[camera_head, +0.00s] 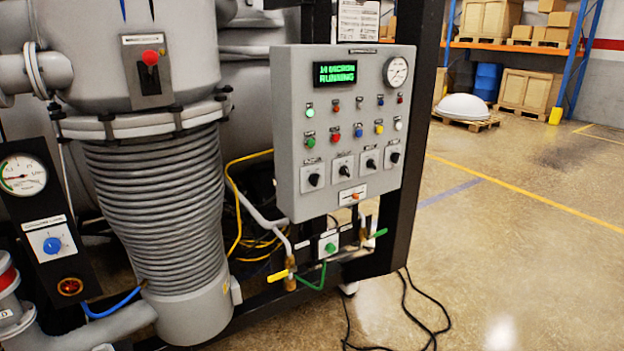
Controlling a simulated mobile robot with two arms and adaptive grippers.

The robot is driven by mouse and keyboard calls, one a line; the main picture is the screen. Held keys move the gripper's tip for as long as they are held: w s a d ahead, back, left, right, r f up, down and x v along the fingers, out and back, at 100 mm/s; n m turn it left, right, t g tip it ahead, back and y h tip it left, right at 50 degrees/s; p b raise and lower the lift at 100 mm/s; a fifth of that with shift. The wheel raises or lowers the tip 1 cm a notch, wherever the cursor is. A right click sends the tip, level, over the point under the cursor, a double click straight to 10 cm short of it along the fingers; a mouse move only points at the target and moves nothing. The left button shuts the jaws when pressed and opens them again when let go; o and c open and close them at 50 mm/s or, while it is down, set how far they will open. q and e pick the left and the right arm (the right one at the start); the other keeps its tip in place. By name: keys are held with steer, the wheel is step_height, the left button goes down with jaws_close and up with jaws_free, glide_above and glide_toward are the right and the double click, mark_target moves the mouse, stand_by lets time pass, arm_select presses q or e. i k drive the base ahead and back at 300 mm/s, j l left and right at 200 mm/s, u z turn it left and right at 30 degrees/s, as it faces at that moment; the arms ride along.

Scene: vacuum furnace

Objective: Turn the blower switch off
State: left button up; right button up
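A grey control panel (293,230) faces me in the middle, with a green display (335,74) that reads "RUNNING". Near its bottom is a row of black rotary switches, among them the leftmost switch (313,179) and the rightmost switch (394,157). Their labels are too small to read, so I cannot tell which one is the blower switch. Neither of my grippers is in view.
A large ribbed grey bellows (155,205) stands left of the control panel. Below the panel are a small box with a green button (331,247) and a yellow-handled valve (278,276). Black cables (405,310) lie on the floor. Open floor extends to the right.

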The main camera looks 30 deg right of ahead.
mark_target(314, 178)
steer(key=i+l+u, duration=0.2)
steer(key=l, duration=1.1)
steer(key=l+u, duration=0.15)
steer(key=l, duration=1.1)
